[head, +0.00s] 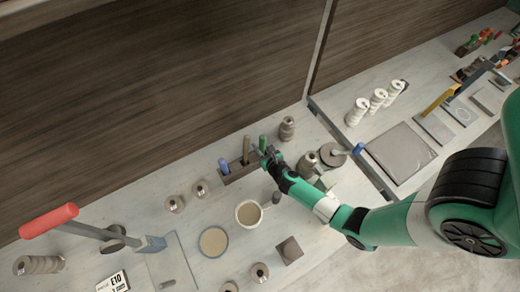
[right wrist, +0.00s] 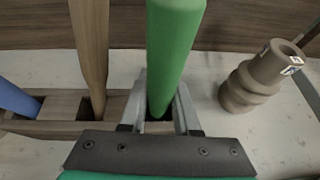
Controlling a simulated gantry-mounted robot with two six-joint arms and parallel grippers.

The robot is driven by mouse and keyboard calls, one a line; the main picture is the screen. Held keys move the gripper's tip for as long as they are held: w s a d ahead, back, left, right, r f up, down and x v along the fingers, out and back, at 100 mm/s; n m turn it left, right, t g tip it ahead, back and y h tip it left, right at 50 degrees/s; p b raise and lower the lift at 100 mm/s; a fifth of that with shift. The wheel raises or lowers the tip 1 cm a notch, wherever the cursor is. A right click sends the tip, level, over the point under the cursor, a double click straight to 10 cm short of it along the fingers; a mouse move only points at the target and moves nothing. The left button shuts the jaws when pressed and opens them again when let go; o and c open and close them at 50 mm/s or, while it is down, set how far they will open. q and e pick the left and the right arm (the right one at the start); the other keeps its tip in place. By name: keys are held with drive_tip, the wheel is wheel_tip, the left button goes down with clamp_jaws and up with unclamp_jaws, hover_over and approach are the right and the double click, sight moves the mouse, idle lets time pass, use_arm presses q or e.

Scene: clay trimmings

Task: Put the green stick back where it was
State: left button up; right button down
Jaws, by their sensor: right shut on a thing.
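The green stick (right wrist: 172,55) stands upright between the fingers of my right gripper (right wrist: 160,112), which is shut on it. Its lower end is at the right-hand slot of the wooden rack (right wrist: 52,128); I cannot tell how deep it sits. In the head view the green stick (head: 263,141) shows above my right gripper (head: 266,157), at the right end of the rack (head: 236,175). A brown wooden stick (right wrist: 92,50) stands in the middle slot and a blue stick (right wrist: 16,98) in the left slot. My left gripper is out of view.
A ribbed grey-brown piece (right wrist: 250,88) stands right of the rack. A cup (head: 249,213) and a round dish (head: 213,242) are in front of it. A red-handled lever tool (head: 80,229) is at the left. White ribbed pieces (head: 378,97) stand further right.

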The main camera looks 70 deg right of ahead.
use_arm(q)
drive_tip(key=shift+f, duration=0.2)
use_arm(e)
drive_tip(key=shift+f, duration=0.25)
drive_tip(key=shift+f, duration=0.4)
drive_tip(key=c, duration=1)
unclamp_jaws()
drive_tip(key=o, duration=0.4)
drive_tip(key=shift+w+a, duration=0.1)
drive_tip(key=shift+c, duration=0.2)
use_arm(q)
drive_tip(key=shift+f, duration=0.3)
use_arm(e)
drive_tip(key=shift+f, duration=0.1)
use_arm(q)
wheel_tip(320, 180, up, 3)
drive_tip(key=p, duration=0.2)
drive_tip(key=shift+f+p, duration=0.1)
drive_tip(key=shift+p, duration=0.25)
use_arm(e)
drive_tip(key=v, duration=1.2)
drive_tip(key=shift+r, duration=0.5)
